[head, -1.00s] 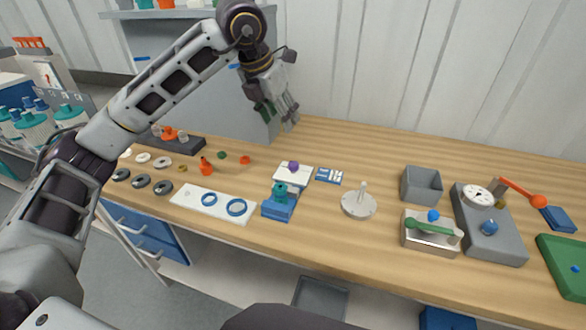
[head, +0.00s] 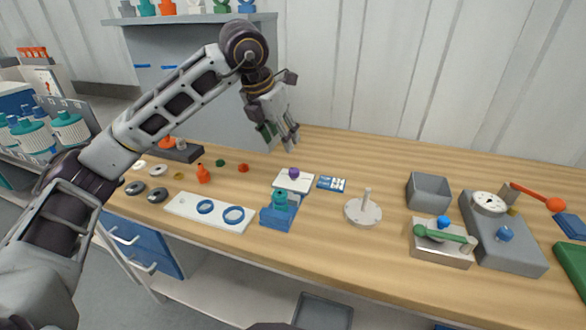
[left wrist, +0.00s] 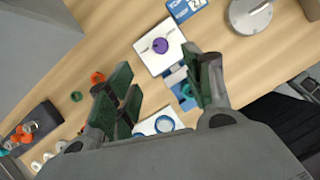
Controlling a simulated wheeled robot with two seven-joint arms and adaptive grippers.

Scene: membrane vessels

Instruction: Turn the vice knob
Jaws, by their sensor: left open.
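A blue vice-like block (head: 278,212) with a teal part (head: 280,198) on top stands near the bench's front edge. Behind it is a white plate (head: 304,186) with a round purple knob (head: 293,173). I cannot tell for certain which knob belongs to the vice. My left gripper (head: 281,136) is open and empty, held above the bench behind both. In the left wrist view, the open fingers (left wrist: 160,90) frame the bench, with the purple knob (left wrist: 160,46) beyond them. The teal part (left wrist: 187,91) is partly hidden by the right-hand finger. My right gripper is out of view.
A white plate with blue rings (head: 186,211) lies left of the blue block. A round metal disc with a post (head: 363,211), a grey bin (head: 428,190), a metal block with a green handle (head: 440,252) and a grey fixture (head: 508,250) stand right. A grey cabinet (head: 210,100) is behind.

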